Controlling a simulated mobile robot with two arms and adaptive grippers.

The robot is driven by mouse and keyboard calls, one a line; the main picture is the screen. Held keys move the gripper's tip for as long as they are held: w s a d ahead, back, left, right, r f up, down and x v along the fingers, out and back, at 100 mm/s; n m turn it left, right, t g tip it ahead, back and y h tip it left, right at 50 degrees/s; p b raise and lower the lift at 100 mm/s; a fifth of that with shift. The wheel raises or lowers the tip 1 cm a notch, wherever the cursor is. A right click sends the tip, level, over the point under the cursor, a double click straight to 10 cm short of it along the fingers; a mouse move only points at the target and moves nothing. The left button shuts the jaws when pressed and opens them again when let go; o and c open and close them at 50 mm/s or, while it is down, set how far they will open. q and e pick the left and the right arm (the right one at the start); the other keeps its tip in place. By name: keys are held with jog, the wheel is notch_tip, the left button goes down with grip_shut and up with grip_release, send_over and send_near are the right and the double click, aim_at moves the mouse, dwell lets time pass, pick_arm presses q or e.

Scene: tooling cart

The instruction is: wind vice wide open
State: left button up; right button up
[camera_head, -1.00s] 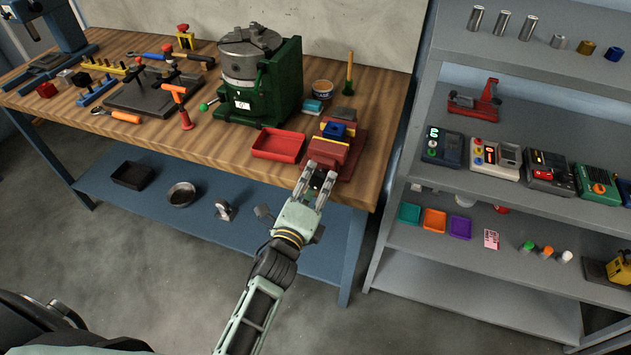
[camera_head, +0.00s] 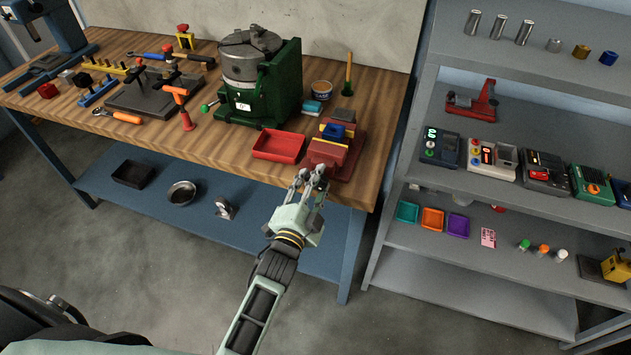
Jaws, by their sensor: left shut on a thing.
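The red vice (camera_head: 322,153) sits at the front right edge of the wooden bench. A blue block (camera_head: 337,131) and yellow strips show at its top. My left gripper (camera_head: 311,177) is at the vice's front end, just off the bench edge. It is shut on a small part there, apparently the vice handle, which the fingers mostly hide. I cannot tell how wide the vice jaws stand. My right gripper is not in view.
A red tray (camera_head: 279,146) lies just left of the vice. A green machine with a chuck (camera_head: 260,85) stands behind it. A grey shelf unit (camera_head: 405,165) stands close on the right. Open floor lies in front of the bench.

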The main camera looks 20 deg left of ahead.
pick_arm(q)
jog(key=n+p, duration=0.1)
jog(key=n, duration=0.3)
jog(key=shift+s+d+f, duration=0.1)
jog(key=shift+d+n+p, duration=0.1)
jog(key=shift+n+p, duration=0.3)
jog(key=shift+n, duration=1.5)
jog(key=shift+n, duration=0.3)
jog(key=o, duration=1.1)
jog(key=s, duration=1.1)
jog(key=shift+s+a, duration=0.2)
jog(key=shift+s, duration=0.2)
